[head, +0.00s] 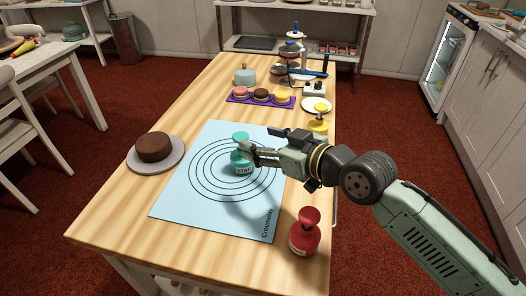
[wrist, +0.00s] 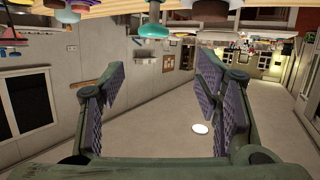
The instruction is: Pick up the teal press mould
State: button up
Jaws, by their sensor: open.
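The teal press mould (head: 240,164) stands upright on the light blue mat (head: 190,200), near the middle of its printed rings. It has a round knob on top and lettering on its base. My gripper (head: 264,144) reaches in from the right, its fingers close to the mould's knob and upper part. In the wrist view my gripper (wrist: 162,68) is open, with nothing between its padded fingers. A teal rounded part (wrist: 153,32) shows at the top of that view, beyond the fingertips. I cannot tell whether a finger touches the mould.
A red press mould (head: 304,238) stands at the front right, and a yellow one (head: 318,122) behind my arm. A brown cake (head: 153,147) sits on a grey turntable (head: 172,164) at left. A purple tray (head: 234,99) with macarons lies behind the mat.

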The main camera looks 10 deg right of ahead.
aim_at(240, 135)
jog(key=shift+m, duration=0.4)
jog(key=x, duration=0.3)
jog(key=f+x, duration=0.1)
jog(key=x, duration=0.2)
jog(key=d+f+p+x, duration=0.1)
jog(key=x, duration=0.3)
jog(key=shift+w, duration=0.1)
jog(key=shift+d, duration=0.1)
grip_shut()
dwell(0.3)
